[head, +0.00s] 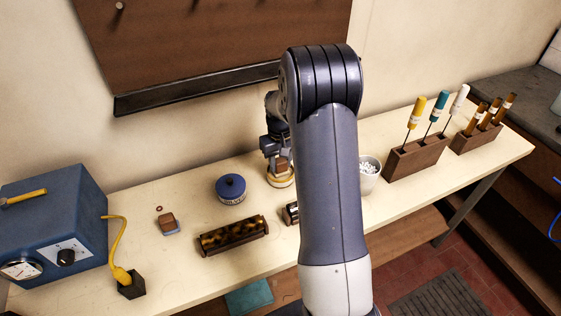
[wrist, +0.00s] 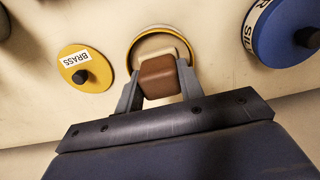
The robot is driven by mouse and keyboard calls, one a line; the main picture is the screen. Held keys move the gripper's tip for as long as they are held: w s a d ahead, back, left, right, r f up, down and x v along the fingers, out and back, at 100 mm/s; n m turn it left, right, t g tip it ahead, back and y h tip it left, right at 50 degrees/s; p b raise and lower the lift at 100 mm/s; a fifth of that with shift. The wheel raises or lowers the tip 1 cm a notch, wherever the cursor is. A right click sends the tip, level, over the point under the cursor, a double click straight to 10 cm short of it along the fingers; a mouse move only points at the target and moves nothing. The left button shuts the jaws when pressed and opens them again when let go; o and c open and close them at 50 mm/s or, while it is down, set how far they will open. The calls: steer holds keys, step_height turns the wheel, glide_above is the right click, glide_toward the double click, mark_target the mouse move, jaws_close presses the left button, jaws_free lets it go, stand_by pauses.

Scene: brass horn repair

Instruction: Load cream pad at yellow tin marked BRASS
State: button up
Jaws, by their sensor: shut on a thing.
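In the head view my gripper (head: 279,158) holds the block (head: 282,168) at the yellow tin (head: 281,183). The open yellow tin (wrist: 186,45) lies around and beyond the block in the wrist view. I cannot tell whether the pad touches inside it. A yellow lid marked BRASS (wrist: 71,57), with a dark knob, lies to the left of the tin.
A closed blue tin (head: 231,190) stands left of the yellow tin. A white cup (head: 369,178) and a tool rack (head: 414,158) stand right.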

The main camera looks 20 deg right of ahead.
mark_target(281, 160)
steer(key=shift+f, duration=0.1)
stand_by(0.3)
steer(key=shift+r+p, duration=2.4)
steer(key=shift+r, duration=1.2)
steer(key=shift+f, duration=0.1)
